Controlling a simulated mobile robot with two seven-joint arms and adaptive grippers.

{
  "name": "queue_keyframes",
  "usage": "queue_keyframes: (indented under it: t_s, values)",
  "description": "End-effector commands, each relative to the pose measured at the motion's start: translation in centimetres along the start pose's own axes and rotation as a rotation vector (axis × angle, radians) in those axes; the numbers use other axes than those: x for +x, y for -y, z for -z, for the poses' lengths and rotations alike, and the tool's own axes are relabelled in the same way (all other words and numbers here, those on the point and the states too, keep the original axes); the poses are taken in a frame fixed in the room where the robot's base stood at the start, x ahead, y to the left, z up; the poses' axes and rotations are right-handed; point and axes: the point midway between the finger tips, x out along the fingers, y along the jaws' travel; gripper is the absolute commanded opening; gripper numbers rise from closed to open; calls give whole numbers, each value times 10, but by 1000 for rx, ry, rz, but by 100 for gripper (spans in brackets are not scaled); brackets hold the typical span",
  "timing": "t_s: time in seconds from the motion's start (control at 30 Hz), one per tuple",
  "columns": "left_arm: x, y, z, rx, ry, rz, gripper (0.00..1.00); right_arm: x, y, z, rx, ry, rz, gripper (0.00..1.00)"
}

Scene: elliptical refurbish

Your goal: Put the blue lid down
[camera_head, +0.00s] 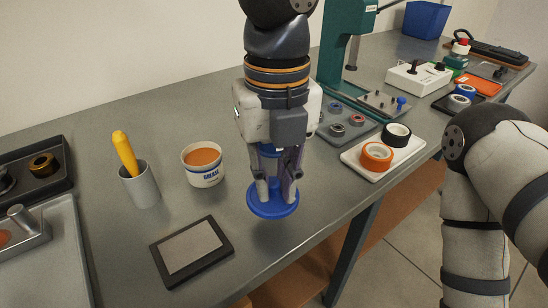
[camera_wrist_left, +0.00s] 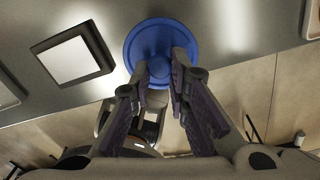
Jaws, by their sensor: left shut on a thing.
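The blue lid (camera_head: 272,203) is a round disc with a raised knob in its middle. My left gripper (camera_head: 275,189) points down and is shut on the lid near its knob. In the left wrist view the lid (camera_wrist_left: 150,45) lies at the fingertips, with the left gripper's fingers (camera_wrist_left: 160,75) on both sides of the knob. The lid is near the front edge of the grey table; I cannot tell whether it touches the top. An open tub of grease (camera_head: 203,166) with orange contents stands left of the gripper. My right gripper is out of view.
A dark square pad with a grey top (camera_head: 190,248) lies left of the lid and shows in the wrist view (camera_wrist_left: 73,58). A grey cup (camera_head: 140,187) holds a yellow-handled tool. A white tray (camera_head: 366,172) with orange and black rings is at right. Bare table surrounds the lid.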

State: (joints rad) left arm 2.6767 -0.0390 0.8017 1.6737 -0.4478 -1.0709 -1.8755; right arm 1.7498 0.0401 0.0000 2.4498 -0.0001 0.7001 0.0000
Motion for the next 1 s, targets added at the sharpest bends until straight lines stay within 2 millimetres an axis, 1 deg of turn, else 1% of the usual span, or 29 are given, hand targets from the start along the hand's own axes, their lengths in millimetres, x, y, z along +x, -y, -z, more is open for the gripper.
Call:
queue_keyframes:
  t_s: [0.13, 0.2, 0.3, 0.67, 0.7, 0.73, 0.77, 1.0]
  values:
    - [20, 5, -14, 0, -2, -1, 0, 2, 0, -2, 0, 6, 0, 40]
    - [32, 4, -12, 2, 1, -3, 0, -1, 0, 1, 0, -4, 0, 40]
    - [43, 4, -13, 0, 3, 1, 0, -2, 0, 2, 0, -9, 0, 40]
    - [49, 5, -13, -1, -1, 1, 0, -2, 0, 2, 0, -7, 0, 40]
    - [48, 5, -13, -2, -1, 1, 25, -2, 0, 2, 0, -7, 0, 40]
    - [48, 5, -13, -2, -1, 1, 32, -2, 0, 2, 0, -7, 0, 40]
    - [48, 5, -13, -2, -1, 1, 36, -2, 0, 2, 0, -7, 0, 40]
    - [48, 5, -13, -2, 0, 1, 36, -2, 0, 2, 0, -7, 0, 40]
